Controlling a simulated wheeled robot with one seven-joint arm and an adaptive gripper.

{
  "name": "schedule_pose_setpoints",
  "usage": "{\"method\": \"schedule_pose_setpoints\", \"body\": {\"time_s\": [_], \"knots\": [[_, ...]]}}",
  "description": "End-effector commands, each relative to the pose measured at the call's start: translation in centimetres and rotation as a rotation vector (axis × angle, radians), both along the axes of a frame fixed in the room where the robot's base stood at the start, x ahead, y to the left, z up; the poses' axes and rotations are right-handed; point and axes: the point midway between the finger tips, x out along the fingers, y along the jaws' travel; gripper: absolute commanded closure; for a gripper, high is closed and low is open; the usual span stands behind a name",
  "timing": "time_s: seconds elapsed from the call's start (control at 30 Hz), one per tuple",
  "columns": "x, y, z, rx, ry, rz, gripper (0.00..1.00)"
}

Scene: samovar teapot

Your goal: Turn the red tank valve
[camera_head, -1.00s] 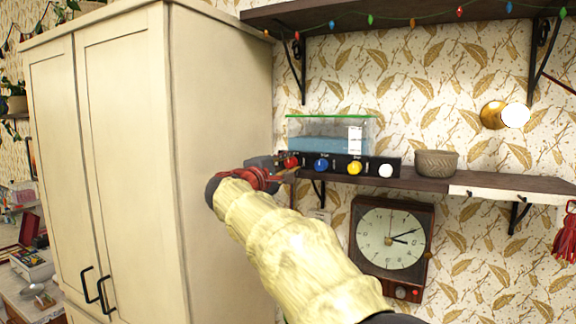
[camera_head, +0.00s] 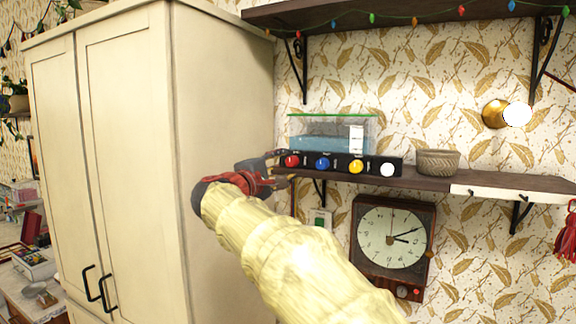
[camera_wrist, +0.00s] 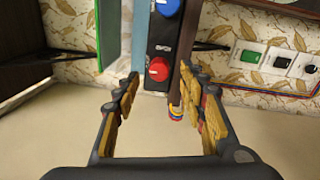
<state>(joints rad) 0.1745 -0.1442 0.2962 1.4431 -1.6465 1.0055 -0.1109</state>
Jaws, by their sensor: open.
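The red valve (camera_head: 291,161) is a round knob at the left end of a black panel (camera_head: 339,163), which sits on the wall shelf below a glass tank (camera_head: 328,133). Blue, yellow and white knobs follow it to the right. My gripper (camera_head: 282,168) is just left of and below the red knob in the head view. In the wrist view, the red knob (camera_wrist: 159,69) lies ahead, between and beyond the open fingers (camera_wrist: 158,98), with the blue knob (camera_wrist: 167,7) above it. The fingers are apart and empty; no contact with the knob shows.
A tall cream cupboard (camera_head: 222,150) stands close to the left of my arm. The shelf (camera_head: 425,180) carries a woven bowl (camera_head: 437,162). A clock (camera_head: 392,240) hangs below. Wall switches (camera_wrist: 278,60) show at right in the wrist view.

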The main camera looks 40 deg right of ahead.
Motion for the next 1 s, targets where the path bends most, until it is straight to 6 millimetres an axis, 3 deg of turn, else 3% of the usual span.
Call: {"method": "schedule_pose_setpoints", "body": {"time_s": [0.2,0.4,1.0], "knots": [[-1.7,4.4,-0.3,0.0,0.0,0.004,0.58],[-2.7,6.8,-0.4,0.0,0.0,0.002,0.58],[-3.1,7.5,-0.5,0.0,0.001,0.0,0.58]]}}
